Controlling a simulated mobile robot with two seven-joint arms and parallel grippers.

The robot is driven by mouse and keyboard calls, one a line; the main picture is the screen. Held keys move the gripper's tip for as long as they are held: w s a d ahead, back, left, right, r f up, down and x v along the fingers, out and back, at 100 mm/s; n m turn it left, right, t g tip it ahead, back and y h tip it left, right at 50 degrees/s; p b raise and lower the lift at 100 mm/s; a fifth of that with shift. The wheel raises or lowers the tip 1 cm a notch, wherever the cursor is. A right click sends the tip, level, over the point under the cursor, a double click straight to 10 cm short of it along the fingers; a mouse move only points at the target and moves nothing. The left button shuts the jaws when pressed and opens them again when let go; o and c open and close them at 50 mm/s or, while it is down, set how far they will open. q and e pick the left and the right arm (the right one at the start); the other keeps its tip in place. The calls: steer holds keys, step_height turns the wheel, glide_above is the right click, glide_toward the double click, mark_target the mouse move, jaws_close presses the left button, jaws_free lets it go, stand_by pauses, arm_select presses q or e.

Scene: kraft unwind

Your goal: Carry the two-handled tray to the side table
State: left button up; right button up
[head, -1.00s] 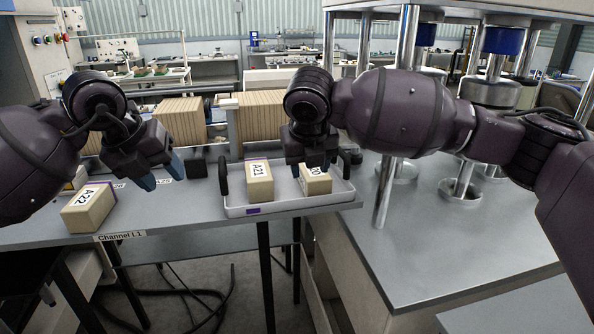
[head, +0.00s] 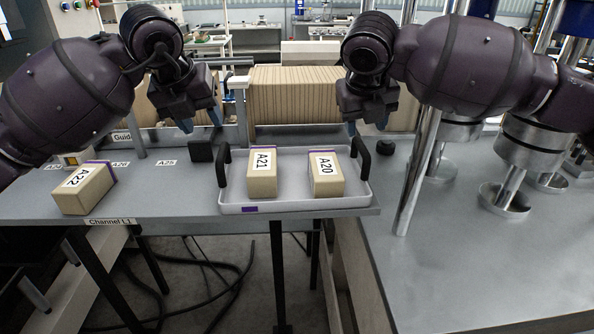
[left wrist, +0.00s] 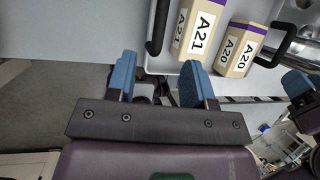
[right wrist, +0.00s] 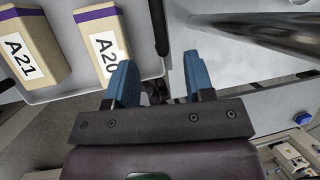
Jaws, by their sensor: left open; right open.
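The white two-handled tray (head: 300,206) sits on the grey table near its front edge. It has black upright handles at its left (head: 224,166) and right (head: 361,159) ends. Box A21 (head: 262,178) and box A20 (head: 326,180) stand in it; both also show in the left wrist view (left wrist: 199,30) and the right wrist view (right wrist: 100,40). My left gripper (head: 201,125) is open and empty, above and behind the left handle. My right gripper (head: 367,124) is open and empty, above and behind the right handle. Neither touches the tray.
Box A22 (head: 84,190) lies on the table left of the tray. A small black block (head: 201,151) is behind the left handle. A metal post (head: 420,170) rises close to the tray's right. A grey surface (head: 470,250) at the right is largely clear.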

mark_target(221, 151)
arm_select(q)
steer(key=shift+a, duration=0.1)
steer(key=x, duration=1)
steer(key=shift+w+f, duration=0.1)
steer(key=shift+f, duration=0.25)
arm_select(e)
steer(key=x, duration=1.1)
steer(key=shift+s, duration=0.1)
arm_select(q)
jaws_close()
arm_select(e)
jaws_close()
steer(key=shift+r, duration=0.1)
